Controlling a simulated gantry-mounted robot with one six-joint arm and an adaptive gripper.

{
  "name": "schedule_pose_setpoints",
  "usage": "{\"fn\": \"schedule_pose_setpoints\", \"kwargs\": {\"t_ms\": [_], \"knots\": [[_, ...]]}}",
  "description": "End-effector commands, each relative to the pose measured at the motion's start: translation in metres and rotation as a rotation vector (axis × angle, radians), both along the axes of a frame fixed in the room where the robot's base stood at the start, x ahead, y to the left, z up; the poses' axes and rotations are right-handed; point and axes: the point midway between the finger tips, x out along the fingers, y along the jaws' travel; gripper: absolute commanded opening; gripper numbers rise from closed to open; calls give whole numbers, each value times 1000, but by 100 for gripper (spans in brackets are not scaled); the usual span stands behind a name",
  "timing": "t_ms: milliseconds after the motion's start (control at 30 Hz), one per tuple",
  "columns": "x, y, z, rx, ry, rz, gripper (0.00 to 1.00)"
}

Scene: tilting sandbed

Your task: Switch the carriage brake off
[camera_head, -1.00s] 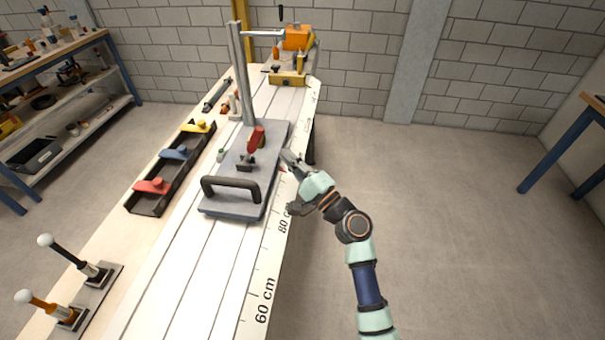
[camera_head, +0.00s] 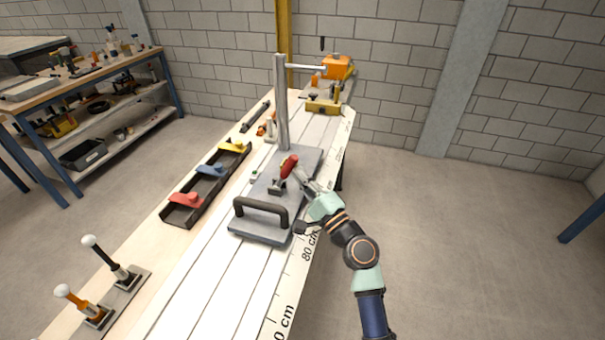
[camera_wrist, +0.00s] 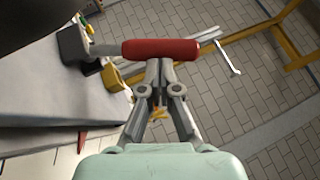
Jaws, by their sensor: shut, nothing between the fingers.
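The carriage (camera_head: 253,220) is a grey plate with a black loop handle (camera_head: 262,207), standing on the white bed. A lever with a red grip (camera_head: 289,166) rises from its top and leans up; I take it for the brake lever. In the wrist view the red grip (camera_wrist: 160,48) lies across the picture just beyond my fingertips. My gripper (camera_head: 305,178) is shut and empty, with its tips at the red grip; whether they touch it I cannot tell. The shut fingers also show in the wrist view (camera_wrist: 158,68).
A grey post (camera_head: 282,105) stands on the carriage behind the lever. A black tray (camera_head: 208,187) with red, blue and yellow pieces lies to the left. Two levers with white knobs (camera_head: 88,240) stand at the front left. The floor on the right is clear.

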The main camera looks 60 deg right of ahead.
Motion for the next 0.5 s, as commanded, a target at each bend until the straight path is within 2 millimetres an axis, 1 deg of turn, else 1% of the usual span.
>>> {"fn": "schedule_pose_setpoints", "kwargs": {"t_ms": [33,300,500], "knots": [[0,0,5,-1,8,0,0],[3,1,7,-7,46,3,0],[8,2,17,-15,109,2,0]]}}
